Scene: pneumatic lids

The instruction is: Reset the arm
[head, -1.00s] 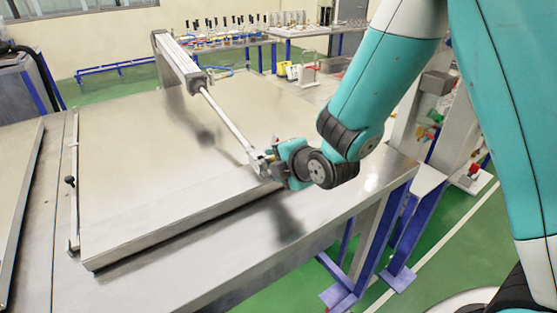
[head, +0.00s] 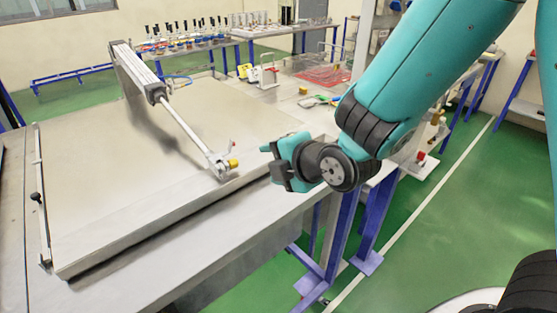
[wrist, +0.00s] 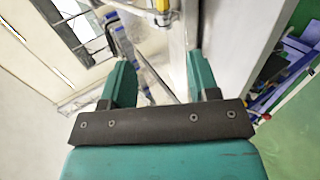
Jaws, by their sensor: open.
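My gripper (head: 268,165) is in the middle of the head view, to the right of the rod end and apart from it. In the wrist view my gripper (wrist: 158,78) shows its two teal fingers spread, with nothing between them. The pneumatic cylinder (head: 138,68) stands at the back of the flat metal lid (head: 130,195). Its rod (head: 190,128) is extended towards the front right edge, ending in a metal fitting with a yellow part (head: 233,164). The lid lies flat on the metal table (head: 190,258).
A latch rod with a black knob (head: 37,197) runs along the lid's left side. Blue table legs (head: 340,230) stand below my arm. Benches with tools (head: 190,42) are at the back. Green floor (head: 450,230) is open at the right.

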